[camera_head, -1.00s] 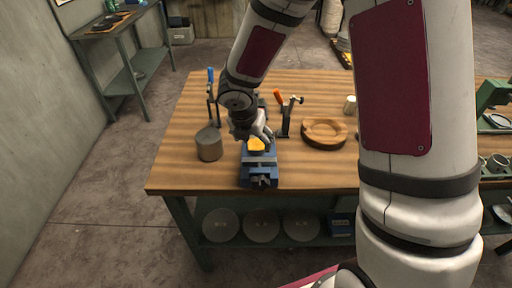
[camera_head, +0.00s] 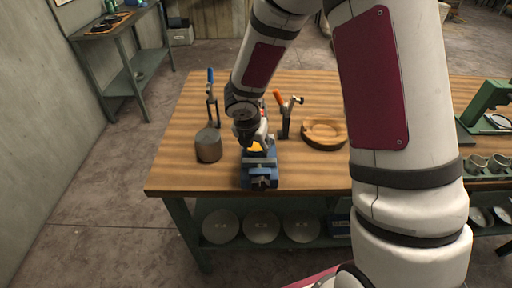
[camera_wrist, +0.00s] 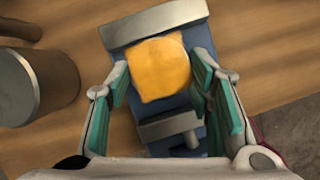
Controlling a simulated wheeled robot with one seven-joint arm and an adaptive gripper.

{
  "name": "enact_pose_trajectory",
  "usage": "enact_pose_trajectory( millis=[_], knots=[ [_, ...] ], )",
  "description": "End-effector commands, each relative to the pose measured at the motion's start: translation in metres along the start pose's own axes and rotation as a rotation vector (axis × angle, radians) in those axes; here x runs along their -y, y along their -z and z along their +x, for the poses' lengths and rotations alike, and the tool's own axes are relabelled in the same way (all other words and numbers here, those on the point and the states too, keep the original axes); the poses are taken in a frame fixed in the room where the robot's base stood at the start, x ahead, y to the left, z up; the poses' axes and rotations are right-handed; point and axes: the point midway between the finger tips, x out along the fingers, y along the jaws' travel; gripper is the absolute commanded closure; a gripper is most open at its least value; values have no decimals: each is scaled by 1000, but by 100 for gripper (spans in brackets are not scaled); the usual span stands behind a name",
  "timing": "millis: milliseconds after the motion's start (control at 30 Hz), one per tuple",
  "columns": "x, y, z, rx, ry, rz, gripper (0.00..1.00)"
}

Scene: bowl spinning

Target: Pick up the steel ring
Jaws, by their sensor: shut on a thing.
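I cannot make out a steel ring in either view. My gripper (camera_head: 256,143) is low over a blue vise (camera_head: 261,180) near the table's front edge. A yellow-orange, squarish piece (camera_wrist: 160,68) lies on top of the vise (camera_wrist: 128,27). In the wrist view, my gripper's green-padded fingers (camera_wrist: 162,80) stand on either side of this piece, and it is what they are shut on. The finger contact itself is hard to see. In the head view, the gripper hides most of the piece.
A grey cylinder (camera_head: 209,146) stands left of the vise, close to the gripper. Clamps with a blue handle (camera_head: 211,76) and an orange handle (camera_head: 278,97) stand behind. A round wooden form (camera_head: 323,144) lies to the right. The table's (camera_head: 180,180) front left is bare.

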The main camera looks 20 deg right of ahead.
Motion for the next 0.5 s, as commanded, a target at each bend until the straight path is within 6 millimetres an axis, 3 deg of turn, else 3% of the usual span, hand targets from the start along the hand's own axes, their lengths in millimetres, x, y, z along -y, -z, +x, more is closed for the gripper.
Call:
enact_pose_trajectory(
  millis=[267, 500],
  knots=[
    [0, -4, -8, 2, -1, 2, 92],
    [0, -16, -37, 5, -2, 3, 92]
  ],
)
